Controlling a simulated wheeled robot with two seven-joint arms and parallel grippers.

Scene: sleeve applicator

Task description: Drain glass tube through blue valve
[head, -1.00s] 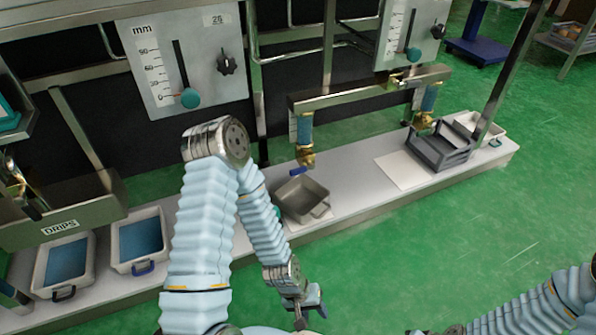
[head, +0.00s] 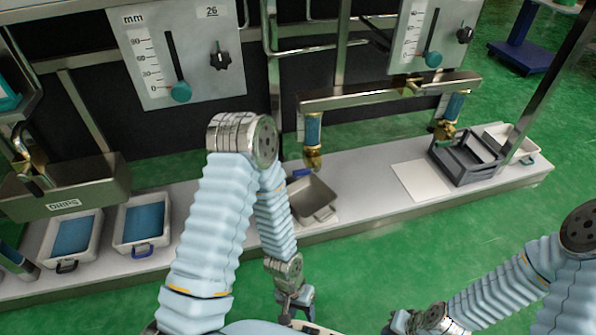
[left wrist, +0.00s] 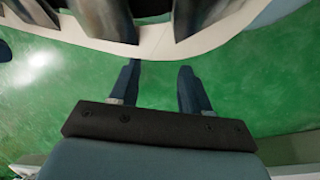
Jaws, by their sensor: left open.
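A glass tube (head: 313,131) with blue contents hangs from a metal pipe near the middle of the head view. Below it is a brass valve (head: 312,158) with a blue handle (head: 302,174). A grey tub (head: 312,198) stands on the bench beneath this valve. My left gripper (head: 293,308) is low in the head view, in front of the bench and well apart from the valve. In the left wrist view its two fingers (left wrist: 158,82) are spread with nothing between them. My right gripper (head: 408,322) is at the bottom edge, partly cut off, and its jaws are unclear.
A second glass tube (head: 455,106) and brass valve (head: 443,130) hang at right, with a dark grey crate (head: 464,158) below. A white pad (head: 418,180) lies between. Two trays with blue inside (head: 140,222) stand left, by the DRIPS trough (head: 80,192). Green floor in front is clear.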

